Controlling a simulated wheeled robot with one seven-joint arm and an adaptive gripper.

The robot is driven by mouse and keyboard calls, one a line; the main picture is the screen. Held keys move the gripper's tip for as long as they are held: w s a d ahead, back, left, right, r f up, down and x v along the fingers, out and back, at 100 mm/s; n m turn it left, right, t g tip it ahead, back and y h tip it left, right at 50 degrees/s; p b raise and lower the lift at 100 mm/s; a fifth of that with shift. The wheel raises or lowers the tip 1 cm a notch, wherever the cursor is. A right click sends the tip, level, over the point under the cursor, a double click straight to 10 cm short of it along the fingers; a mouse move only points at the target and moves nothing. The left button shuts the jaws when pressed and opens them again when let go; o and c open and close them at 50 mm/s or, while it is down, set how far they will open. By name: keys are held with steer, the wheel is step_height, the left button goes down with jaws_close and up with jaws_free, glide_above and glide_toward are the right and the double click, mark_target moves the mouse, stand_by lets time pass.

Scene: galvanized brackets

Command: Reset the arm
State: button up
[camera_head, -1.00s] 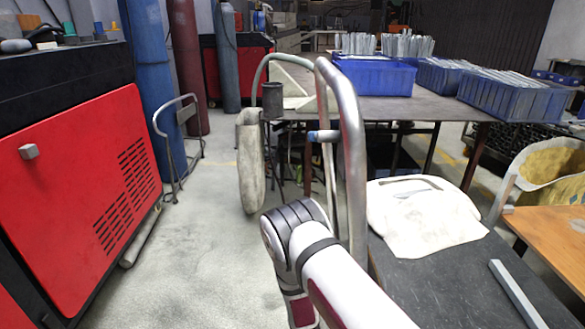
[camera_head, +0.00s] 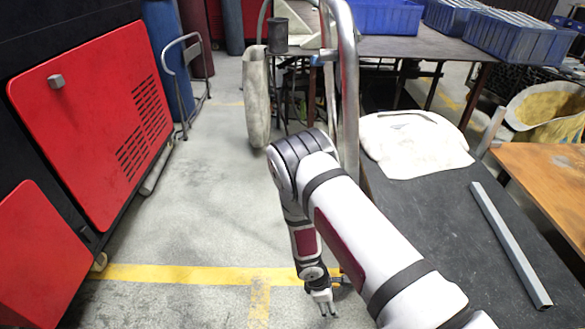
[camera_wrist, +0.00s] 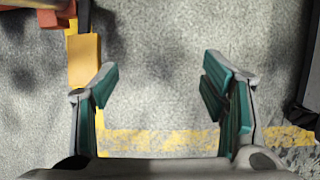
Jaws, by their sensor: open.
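My gripper (camera_head: 326,307) hangs low over the floor at the bottom middle of the head view, at the end of my white and dark red arm. In the wrist view my gripper (camera_wrist: 160,90) points down at the grey floor. Its two green-padded fingers stand wide apart with nothing between them. In the head view it is left of the dark cart platform (camera_head: 425,240) and below the platform's top.
A grey square metal bar (camera_head: 510,243) and a white sheet (camera_head: 415,145) lie on the cart. Its metal handle (camera_head: 347,80) rises beside my arm. A red cabinet (camera_head: 95,120) stands left. Blue bins (camera_head: 520,40) sit on the back table. Open floor (camera_head: 200,215) lies between.

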steer(key=w+d+r+m+t, duration=0.15)
steer(key=w+r, duration=0.25)
steer(key=r, duration=0.4)
steer(key=w+d+r+m, duration=0.1)
steer(key=w+r+m, duration=0.15)
steer(key=r, duration=0.65)
steer(key=d+r+m+h, duration=0.1)
steer(key=d+r+m, duration=0.15)
steer(key=r, duration=0.75)
steer(key=d+r+m, duration=0.2)
steer(key=d+r, duration=0.1)
steer(key=r, duration=0.7)
steer(key=s+d+r+m+g, duration=0.1)
steer(key=s+d+r+m, duration=0.15)
steer(key=s+r, duration=0.5)
steer(key=s+d+r+m+g, duration=0.1)
steer(key=s+r+m, duration=0.2)
steer(key=s+r, duration=0.45)
steer(key=s+a+r+m+y, duration=0.2)
steer(key=s+r, duration=0.1)
steer(key=s, duration=0.7)
steer(key=s+a+r+m+y, duration=0.2)
steer(key=s+y, duration=0.1)
steer(key=s, duration=0.7)
step_height(320, 180, up, 30)
steer(key=t+p, duration=0.4)
steer(key=p, duration=2.3)
steer(key=shift+f, duration=0.2)
